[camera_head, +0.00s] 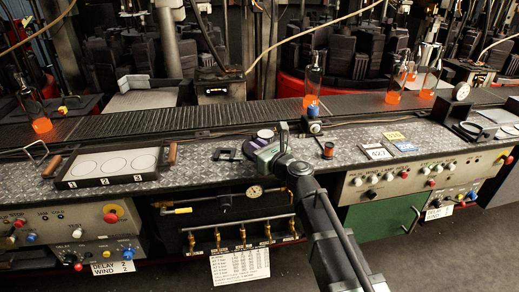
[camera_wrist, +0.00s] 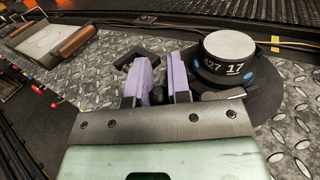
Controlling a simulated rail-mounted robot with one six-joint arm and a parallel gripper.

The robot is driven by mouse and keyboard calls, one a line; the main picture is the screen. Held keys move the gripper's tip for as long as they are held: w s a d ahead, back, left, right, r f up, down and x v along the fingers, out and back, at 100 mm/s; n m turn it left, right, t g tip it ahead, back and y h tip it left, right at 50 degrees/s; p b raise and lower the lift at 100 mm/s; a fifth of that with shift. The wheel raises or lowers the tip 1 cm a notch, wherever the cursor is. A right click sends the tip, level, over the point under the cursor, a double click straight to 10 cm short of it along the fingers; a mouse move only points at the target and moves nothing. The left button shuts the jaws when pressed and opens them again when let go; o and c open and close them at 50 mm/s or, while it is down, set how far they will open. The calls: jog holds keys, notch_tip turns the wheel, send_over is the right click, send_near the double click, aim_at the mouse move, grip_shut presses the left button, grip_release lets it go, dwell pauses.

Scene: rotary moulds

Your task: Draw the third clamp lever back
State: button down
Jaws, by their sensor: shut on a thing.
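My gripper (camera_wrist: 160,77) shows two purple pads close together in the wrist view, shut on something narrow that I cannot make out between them. A black angular bracket (camera_wrist: 124,59) shows just left of the pads; it also shows in the head view (camera_head: 228,154). I cannot tell whether it is joined to the gripped thing. I cannot pick out the third clamp lever for certain.
A tray with three numbered ovals (camera_head: 110,182) lies on the left of the patterned bench. A dark red small cylinder (camera_head: 328,149) and labelled plates (camera_head: 379,152) lie to the right. Glowing bottles (camera_head: 313,90) stand on the conveyor (camera_head: 190,116) behind.

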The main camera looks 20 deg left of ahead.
jog(key=m+t+h, duration=0.1)
jog(key=w+a+m+t+h, duration=0.1)
jog(key=m+t+h, duration=0.2)
jog(key=t, duration=0.1)
jog(key=shift+w+a+h, duration=0.15)
jog(key=shift+w+h, duration=0.05)
jog(key=shift+h, duration=0.1)
jog(key=shift+w+a+m+t+h, duration=0.1)
jog(key=shift+w+m+t+h, duration=0.2)
jog(key=shift+m+t+h, duration=0.5)
jog(key=shift+w+m+t+h, duration=0.3)
jog(key=shift+m+t+h, duration=0.2)
jog(key=shift+m+h, duration=0.6)
jog(key=shift+h, duration=0.4)
jog(key=c, duration=1.1)
grip_release()
jog(key=v, duration=1)
jog(key=shift+s+f, duration=0.1)
jog(key=shift+s, duration=0.25)
